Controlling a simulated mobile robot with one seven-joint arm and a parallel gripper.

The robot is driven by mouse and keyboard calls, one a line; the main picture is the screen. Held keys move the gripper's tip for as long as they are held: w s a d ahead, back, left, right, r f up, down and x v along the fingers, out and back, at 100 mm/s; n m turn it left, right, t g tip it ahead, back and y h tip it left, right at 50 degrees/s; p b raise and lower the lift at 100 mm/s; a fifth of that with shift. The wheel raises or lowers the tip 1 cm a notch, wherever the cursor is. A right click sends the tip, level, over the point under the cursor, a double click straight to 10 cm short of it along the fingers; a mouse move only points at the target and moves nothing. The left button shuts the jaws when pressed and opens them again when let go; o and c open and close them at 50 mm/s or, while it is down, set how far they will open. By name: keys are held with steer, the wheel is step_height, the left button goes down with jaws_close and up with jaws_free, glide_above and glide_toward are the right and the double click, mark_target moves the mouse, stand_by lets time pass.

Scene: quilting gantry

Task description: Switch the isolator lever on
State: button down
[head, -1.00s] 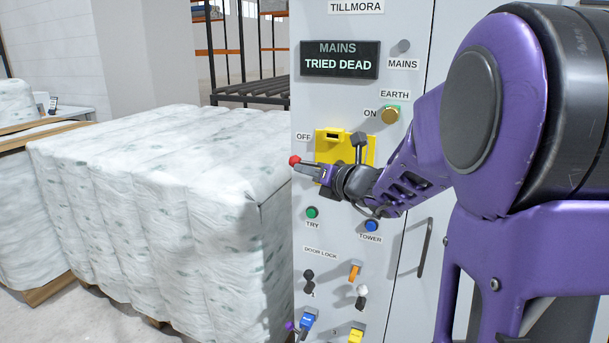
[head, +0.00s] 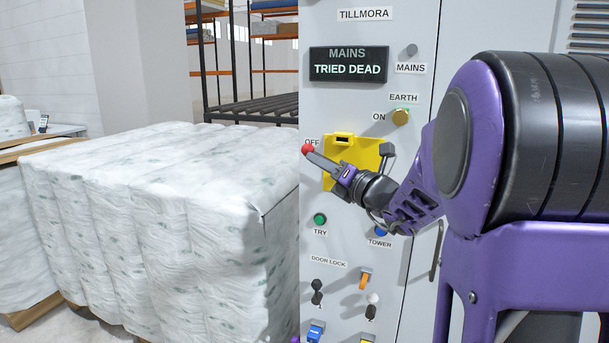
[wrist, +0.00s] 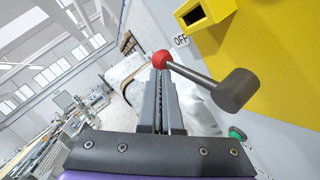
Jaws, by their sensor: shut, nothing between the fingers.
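The isolator lever is a grey rod with a red ball end (head: 308,148), mounted on a yellow plate (head: 341,141) on the cabinet. It points left, and its ball covers part of the OFF label. In the wrist view the red ball (wrist: 162,60) and rod (wrist: 193,75) run to a dark round hub (wrist: 237,90). My gripper (head: 318,160) is shut and empty. Its fingertips (wrist: 160,74) are at the ball and the outer end of the rod; I cannot tell whether they touch. My wrist hides the lower right of the plate.
The display (head: 348,65) reads MAINS TRIED DEAD. The green TRY button (head: 320,219) and blue TOWER button (head: 381,232) are below. Wrapped white bales (head: 160,215) stand left of the cabinet.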

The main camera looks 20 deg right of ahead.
steer(key=shift+s+d+r+m+t, duration=0.15)
steer(key=shift+d+r+t, duration=0.05)
steer(key=shift+r, duration=0.15)
steer(key=shift+s+d+r+m+t, duration=0.1)
steer(key=shift+d+r+m+t, duration=0.1)
steer(key=shift+r, duration=0.15)
steer(key=shift+s+d+r+t+p, duration=0.35)
steer(key=shift+s+d+r, duration=0.15)
steer(key=shift+d+r, duration=0.25)
stand_by(0.8)
